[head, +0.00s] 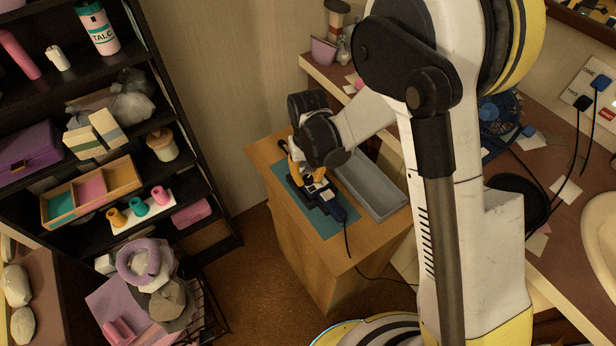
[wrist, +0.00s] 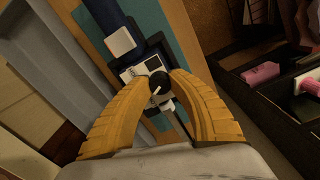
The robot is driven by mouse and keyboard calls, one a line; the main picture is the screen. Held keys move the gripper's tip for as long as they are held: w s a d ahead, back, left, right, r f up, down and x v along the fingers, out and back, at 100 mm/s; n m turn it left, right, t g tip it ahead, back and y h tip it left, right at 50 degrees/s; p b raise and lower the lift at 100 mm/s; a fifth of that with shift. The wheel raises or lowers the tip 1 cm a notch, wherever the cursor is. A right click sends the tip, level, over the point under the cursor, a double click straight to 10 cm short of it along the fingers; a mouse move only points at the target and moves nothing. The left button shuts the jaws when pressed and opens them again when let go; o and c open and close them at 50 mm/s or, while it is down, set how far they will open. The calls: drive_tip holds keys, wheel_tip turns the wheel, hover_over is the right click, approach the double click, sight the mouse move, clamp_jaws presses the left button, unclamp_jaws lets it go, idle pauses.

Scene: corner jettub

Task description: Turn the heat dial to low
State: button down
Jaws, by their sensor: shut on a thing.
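The heat dial (wrist: 159,84) is a dark round knob with a pale pointer line, on a dark device (wrist: 152,62) with a light panel. In the wrist view my gripper (wrist: 161,86) has its two yellow fingers closed in on the dial from both sides. The pointer line slants toward the lower left; the dial's markings are too small to read. In the head view the device (head: 327,203) lies on a teal mat (head: 333,226) on a small wooden cabinet. My gripper (head: 299,172) is over its far end, and the dial is hidden there.
A grey tray (head: 371,190) lies right of the device on the wooden cabinet (head: 289,251). A cord (head: 347,240) runs from the device over the cabinet edge. A dark shelf (head: 200,172) with bottles and spools stands left. A counter (head: 560,210) is at the right.

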sight(308, 178)
drive_tip(key=shift+n, duration=1.6)
drive_tip(key=c, duration=1.2)
unclamp_jaws()
wheel_tip(308, 178, up, 12)
drive_tip(key=shift+r, duration=0.1)
